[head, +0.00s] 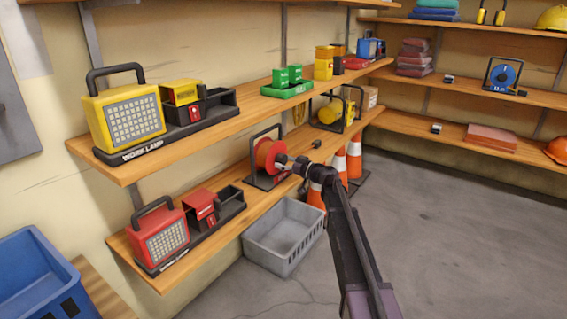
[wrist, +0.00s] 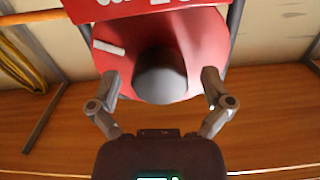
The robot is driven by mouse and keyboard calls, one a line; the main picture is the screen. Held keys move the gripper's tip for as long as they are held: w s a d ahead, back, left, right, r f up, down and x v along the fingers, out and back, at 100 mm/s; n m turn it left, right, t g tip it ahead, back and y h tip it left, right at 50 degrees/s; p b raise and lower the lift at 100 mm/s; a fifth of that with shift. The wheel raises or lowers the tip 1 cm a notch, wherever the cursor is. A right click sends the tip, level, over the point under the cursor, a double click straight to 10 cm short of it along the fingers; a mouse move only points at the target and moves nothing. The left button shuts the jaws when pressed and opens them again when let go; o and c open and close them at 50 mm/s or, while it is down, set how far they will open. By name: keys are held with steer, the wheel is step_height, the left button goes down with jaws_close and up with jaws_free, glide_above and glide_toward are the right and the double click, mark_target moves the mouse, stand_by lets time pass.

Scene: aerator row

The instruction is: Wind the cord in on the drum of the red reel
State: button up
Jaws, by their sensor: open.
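The red reel (head: 266,154) stands in a dark frame on the lower left shelf. It also fills the top of the wrist view as a red disc (wrist: 190,28) with a white mark or handle (wrist: 108,47) on its face. A dark grey round knob or hub (wrist: 160,75) sticks out towards me from the disc. My gripper (wrist: 160,84) is open, one finger on each side of this knob, with gaps visible. In the head view my gripper (head: 287,161) is at the reel's right side. I cannot make out the cord clearly.
A small black object (head: 316,144) lies on the shelf beyond the reel. A grey crate (head: 284,238) and orange cones (head: 354,155) stand on the floor below. The upper shelf (head: 250,102) runs above the reel. A red lamp (head: 160,237) stands left. The floor to the right is clear.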

steer(key=c, duration=1.1)
